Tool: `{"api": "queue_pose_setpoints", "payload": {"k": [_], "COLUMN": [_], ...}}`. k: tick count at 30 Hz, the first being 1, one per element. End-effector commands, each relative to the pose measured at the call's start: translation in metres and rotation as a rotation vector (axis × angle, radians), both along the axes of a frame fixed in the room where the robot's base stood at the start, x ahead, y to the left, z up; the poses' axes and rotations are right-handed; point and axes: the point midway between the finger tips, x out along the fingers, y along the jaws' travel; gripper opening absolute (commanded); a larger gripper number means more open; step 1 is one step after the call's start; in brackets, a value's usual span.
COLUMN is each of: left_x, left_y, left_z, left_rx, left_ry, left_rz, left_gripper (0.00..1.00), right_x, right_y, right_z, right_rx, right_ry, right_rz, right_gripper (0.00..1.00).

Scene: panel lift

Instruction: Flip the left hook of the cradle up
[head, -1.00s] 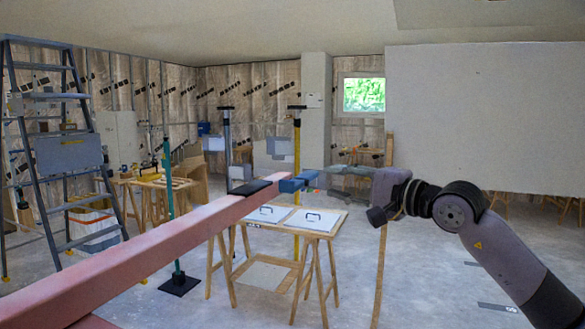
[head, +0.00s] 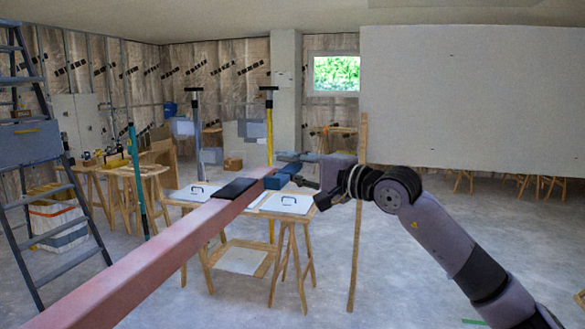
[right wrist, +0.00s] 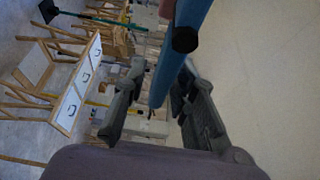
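The cradle shows as a long pink beam (head: 150,262) with a black pad (head: 234,188) near its far end. A blue hook piece (head: 282,176) sits at the beam's far end, lying low rather than standing up. My right gripper (head: 298,170) is at that blue piece, reaching in from the right. In the right wrist view the blue bar (right wrist: 182,62), with a dark round end, passes between the two spread fingers of my right gripper (right wrist: 160,105). A gap shows beside the left finger; contact on the right is unclear. My left gripper is not in view.
A trestle table with white panels (head: 288,203) stands behind the beam's end. A stepladder (head: 28,145) and another trestle table (head: 130,172) are at the left. A large pale board (head: 470,100) fills the back right. Bare floor (head: 400,270) lies open at right.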

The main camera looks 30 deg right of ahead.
Motion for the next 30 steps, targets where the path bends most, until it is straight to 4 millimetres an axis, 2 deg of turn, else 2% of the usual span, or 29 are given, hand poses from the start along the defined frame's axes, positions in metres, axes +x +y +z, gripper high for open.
{"api": "queue_pose_setpoints", "payload": {"k": [10,30], "left_x": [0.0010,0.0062], "left_y": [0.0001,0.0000], "left_z": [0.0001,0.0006], "left_rx": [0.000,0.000], "left_ry": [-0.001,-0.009], "left_rz": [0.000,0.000], "left_gripper": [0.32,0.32], "right_x": [-0.0001,-0.0002], "right_y": [0.0000,-0.0001], "right_z": [0.0001,0.0002], "right_rx": [0.000,0.001], "right_ry": [0.000,0.000], "right_rz": [0.000,0.000], "right_gripper": [0.00,0.00]}}
